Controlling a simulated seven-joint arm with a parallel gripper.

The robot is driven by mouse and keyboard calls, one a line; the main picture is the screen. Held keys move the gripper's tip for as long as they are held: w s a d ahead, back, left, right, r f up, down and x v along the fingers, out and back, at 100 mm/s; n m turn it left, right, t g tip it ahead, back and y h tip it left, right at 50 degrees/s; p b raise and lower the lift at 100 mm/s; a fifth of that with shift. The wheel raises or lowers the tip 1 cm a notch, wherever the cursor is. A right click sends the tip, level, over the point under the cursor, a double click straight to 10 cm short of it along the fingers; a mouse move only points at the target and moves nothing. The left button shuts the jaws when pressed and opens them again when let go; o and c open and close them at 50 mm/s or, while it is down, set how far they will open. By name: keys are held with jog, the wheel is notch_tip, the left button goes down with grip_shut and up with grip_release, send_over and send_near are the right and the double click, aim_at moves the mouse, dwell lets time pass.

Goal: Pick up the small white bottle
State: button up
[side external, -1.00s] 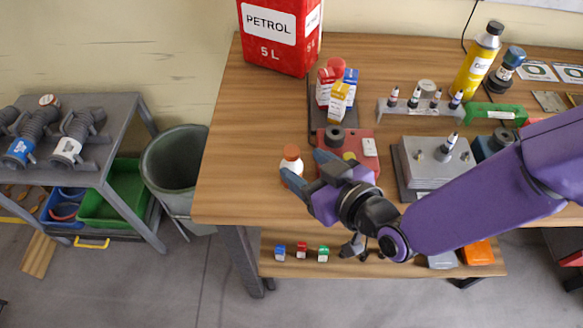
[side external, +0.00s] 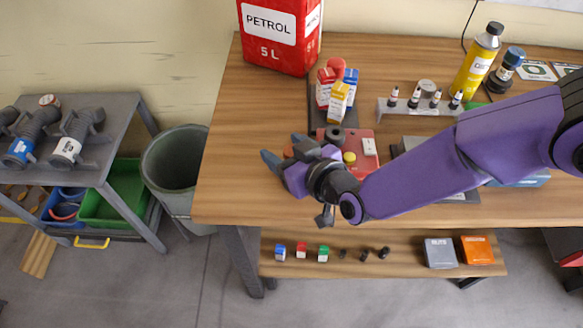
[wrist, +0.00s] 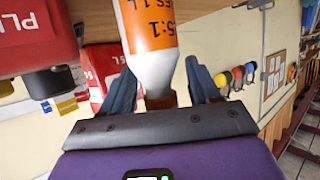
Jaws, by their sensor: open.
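The small white bottle (wrist: 152,68), with an orange label and a brownish-orange cap, shows large in the wrist view. It lies between the two blue fingers of my gripper (wrist: 161,84), its cap close to the palm. Gaps show between the bottle and each finger, so the jaws are open around it. In the side view my gripper (side external: 282,149) is low over the left part of the table and hides most of the bottle. Contact between bottle and fingers cannot be told there.
A red block (side external: 349,167) with a yellow knob lies just right of my gripper. Behind stand small red, blue and yellow boxes (side external: 337,101) and a red petrol can (side external: 279,60). The wooden table (side external: 232,185) is clear to the left, towards its edge.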

jog(key=c, duration=1.1)
jog(key=shift+r, duration=0.1)
